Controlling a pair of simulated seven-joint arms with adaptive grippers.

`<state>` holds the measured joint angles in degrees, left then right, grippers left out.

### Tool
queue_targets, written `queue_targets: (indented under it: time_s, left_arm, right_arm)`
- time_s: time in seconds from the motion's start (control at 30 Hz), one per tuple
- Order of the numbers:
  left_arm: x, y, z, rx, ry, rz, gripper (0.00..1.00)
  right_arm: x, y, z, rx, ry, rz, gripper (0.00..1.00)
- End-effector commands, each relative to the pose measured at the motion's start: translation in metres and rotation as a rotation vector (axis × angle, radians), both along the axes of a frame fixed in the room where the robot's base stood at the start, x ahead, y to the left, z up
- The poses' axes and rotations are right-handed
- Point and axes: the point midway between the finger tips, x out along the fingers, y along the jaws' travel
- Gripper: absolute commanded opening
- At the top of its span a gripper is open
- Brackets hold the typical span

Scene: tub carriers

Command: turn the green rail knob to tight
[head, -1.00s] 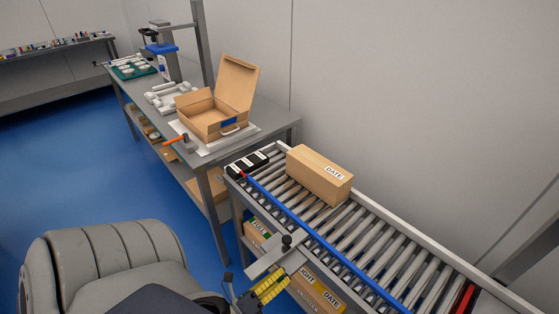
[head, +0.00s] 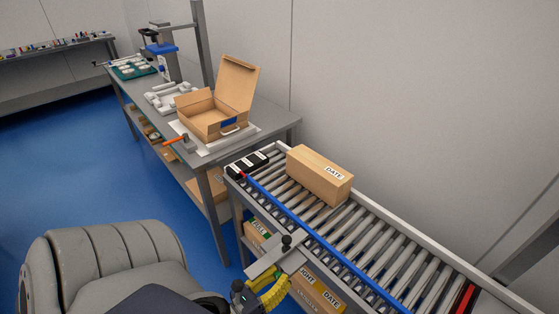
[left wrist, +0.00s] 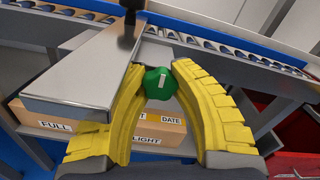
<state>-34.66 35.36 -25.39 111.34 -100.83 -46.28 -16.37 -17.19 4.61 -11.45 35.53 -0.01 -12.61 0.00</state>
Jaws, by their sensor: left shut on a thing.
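The green rail knob (left wrist: 160,83) shows in the left wrist view, with a short pale mark on its face. It sits beside a grey metal bracket plate (left wrist: 82,72) on the side of the roller conveyor. My left gripper (left wrist: 157,72) has its yellow ribbed fingers shut on the knob, one on each side. I cannot read a tight marking. My right gripper is not in view.
A black knob (head: 286,241) stands on the bracket plate. Labelled boxes (head: 318,293) lie below. An open carton (head: 212,116) sits on the bench behind.

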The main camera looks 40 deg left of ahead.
Motion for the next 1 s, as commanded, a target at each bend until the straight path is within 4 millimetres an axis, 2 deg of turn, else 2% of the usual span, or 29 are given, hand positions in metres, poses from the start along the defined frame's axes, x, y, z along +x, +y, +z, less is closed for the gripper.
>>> queue_targets:
  time_s: [0.03,0.63,0.67,0.9,1.0]
  left_arm:
    - [-0.0032,-0.0035,-0.0052,0.005,0.014,-0.006,0.00]
    - [-0.0036,-0.0028,-0.0065,0.039,0.015,-0.006,0.00]
    - [-0.0036,-0.0028,-0.0065,0.039,0.015,-0.006,0.26]
    - [-0.0021,-0.0014,-0.0040,0.042,0.007,-0.004,0.54]
    - [-0.0016,-0.0010,-0.0031,0.042,0.005,-0.003,0.56]
  right_arm:
    - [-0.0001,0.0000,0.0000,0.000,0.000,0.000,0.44]
    - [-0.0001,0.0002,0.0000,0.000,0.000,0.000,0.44]
    - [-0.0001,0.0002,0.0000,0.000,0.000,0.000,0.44]
    - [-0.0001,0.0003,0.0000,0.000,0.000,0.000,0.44]
    - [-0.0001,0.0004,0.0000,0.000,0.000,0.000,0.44]
